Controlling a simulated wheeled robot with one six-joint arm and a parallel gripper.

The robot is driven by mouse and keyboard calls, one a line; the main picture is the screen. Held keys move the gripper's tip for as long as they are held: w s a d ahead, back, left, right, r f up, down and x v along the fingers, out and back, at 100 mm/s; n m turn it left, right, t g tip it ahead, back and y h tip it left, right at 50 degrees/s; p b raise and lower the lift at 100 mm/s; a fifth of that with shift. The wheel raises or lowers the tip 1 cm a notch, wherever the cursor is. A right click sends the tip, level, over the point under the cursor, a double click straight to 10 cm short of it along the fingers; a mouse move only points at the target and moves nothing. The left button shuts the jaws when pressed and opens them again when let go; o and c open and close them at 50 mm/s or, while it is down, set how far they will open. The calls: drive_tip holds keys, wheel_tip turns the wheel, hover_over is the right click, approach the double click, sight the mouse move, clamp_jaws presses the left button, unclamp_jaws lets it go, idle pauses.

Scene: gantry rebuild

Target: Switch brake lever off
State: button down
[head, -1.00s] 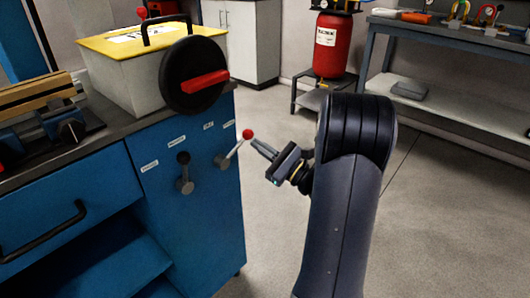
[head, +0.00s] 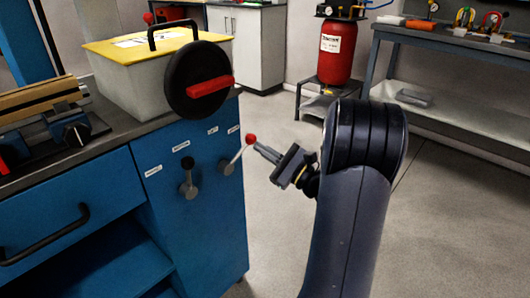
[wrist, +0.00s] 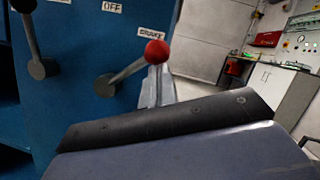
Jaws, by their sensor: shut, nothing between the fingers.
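The brake lever (head: 238,155) is a silver rod with a red ball knob on the blue cabinet's front panel. It tilts up and to the right from its round pivot. It also shows in the wrist view (wrist: 128,71), the knob beside a "BRAKE" label (wrist: 151,33); an "OFF" label (wrist: 112,7) is up and left of the knob. My gripper (head: 259,147) is shut and empty, with its tips close to the right of the red knob. In the wrist view the fingers (wrist: 157,86) show just below the knob; I cannot tell whether they touch it.
A second lever (head: 187,178) with a black knob stands upright left of the brake lever. Above is a black handwheel (head: 190,70) with a red handle. The blue cabinet (head: 205,235) has an open shelf and a drawer at left. The floor to the right is clear.

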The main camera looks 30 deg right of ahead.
drive_tip(key=n, duration=0.1)
drive_tip(key=a+r+n+g, duration=0.1)
drive_tip(key=r+n+y+b, duration=0.1)
drive_tip(key=shift+s+a+n, duration=0.15)
drive_tip(key=shift+s+n, duration=0.1)
drive_tip(key=shift+n, duration=0.15)
drive_tip(key=shift+s+a+r+n+g+b, duration=0.25)
drive_tip(key=shift+a+r+n+g, duration=0.2)
drive_tip(key=shift+a+n, duration=0.35)
drive_tip(key=shift+s+a+r+n+g+b, duration=0.2)
drive_tip(key=shift+a+r+n+g+b, duration=0.2)
drive_tip(key=shift+n, duration=0.6)
drive_tip(key=shift+s+a+r+n+g+b, duration=0.2)
drive_tip(key=shift+a+r+n+g, duration=0.2)
drive_tip(key=shift+a+n, duration=0.4)
drive_tip(key=shift+r, duration=0.1)
drive_tip(key=shift+d, duration=0.1)
